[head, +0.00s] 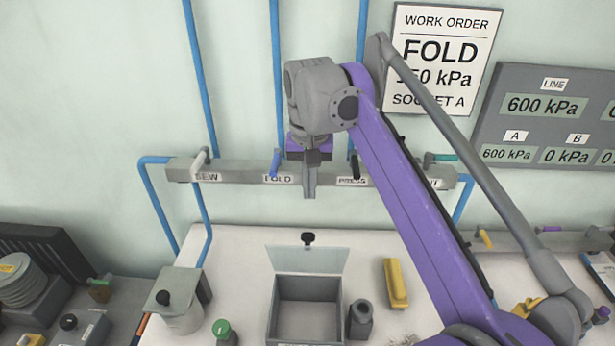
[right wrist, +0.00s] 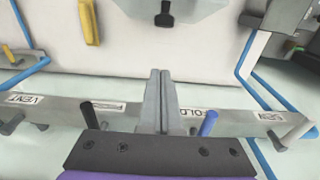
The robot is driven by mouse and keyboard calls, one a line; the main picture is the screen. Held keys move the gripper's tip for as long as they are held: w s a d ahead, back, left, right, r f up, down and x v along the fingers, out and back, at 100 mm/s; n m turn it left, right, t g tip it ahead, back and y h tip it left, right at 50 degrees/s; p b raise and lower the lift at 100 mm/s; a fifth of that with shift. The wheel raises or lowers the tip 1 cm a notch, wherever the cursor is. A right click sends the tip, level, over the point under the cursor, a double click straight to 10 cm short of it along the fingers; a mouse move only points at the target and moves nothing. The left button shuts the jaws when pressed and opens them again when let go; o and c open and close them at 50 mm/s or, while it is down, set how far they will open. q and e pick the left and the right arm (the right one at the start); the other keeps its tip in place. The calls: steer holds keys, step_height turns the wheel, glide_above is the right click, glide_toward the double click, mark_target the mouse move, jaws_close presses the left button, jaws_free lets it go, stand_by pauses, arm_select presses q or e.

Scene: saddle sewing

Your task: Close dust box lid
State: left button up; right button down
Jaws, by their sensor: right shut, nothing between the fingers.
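The dust box (head: 306,311) is a grey open-topped box on the white table in the head view. Its pale translucent lid (head: 307,260) stands raised at the back edge, with a black knob (head: 308,238) at its top. In the right wrist view the lid (right wrist: 185,8) and knob (right wrist: 164,16) show at the top. My right gripper (head: 310,195) is shut and empty, above and behind the lid, in front of the valve rail near the FOLD label. Its closed fingers (right wrist: 160,75) point toward the knob and are apart from it. My left gripper is not in view.
The grey valve rail (head: 235,172) with several levers runs along the wall behind the table. A green-knobbed item (head: 222,332) and a lidded pot (head: 178,310) stand left.

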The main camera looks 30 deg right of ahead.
mark_target(308, 253)
step_height(308, 253, down, 6)
steer(key=s+a, duration=0.2)
steer(key=shift+s, duration=0.4)
steer(key=shift+r, duration=0.1)
